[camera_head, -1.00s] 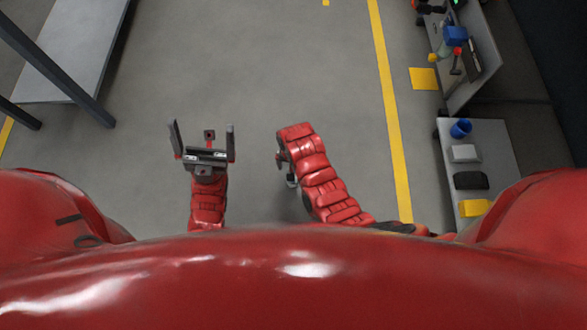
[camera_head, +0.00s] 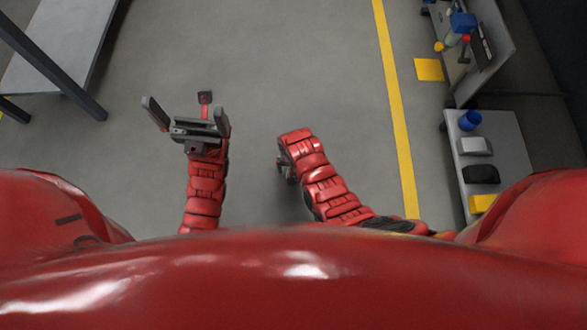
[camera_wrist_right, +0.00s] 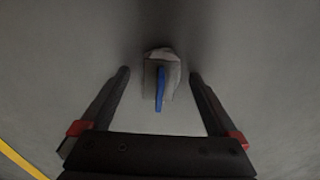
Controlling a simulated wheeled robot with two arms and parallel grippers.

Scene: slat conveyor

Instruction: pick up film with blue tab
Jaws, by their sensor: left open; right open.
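The film (camera_wrist_right: 163,58) is a small, pale, crumpled-looking piece with a narrow blue tab (camera_wrist_right: 160,90) in the right wrist view. It lies beyond and between the fingertips of my right gripper (camera_wrist_right: 158,76), which is open. I see no finger touching it. In the head view my right gripper is mostly hidden under its red arm, and I cannot make out the film there. My left gripper (camera_head: 186,110) is open and empty over the bare floor, turned a little to the left.
A grey table (camera_head: 62,40) with dark legs stands at the upper left. At the right, a low grey shelf (camera_head: 512,150) carries a blue cup (camera_head: 469,120), a grey box, a black item and a yellow item. A yellow floor line (camera_head: 392,95) runs beside it. The middle floor is clear.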

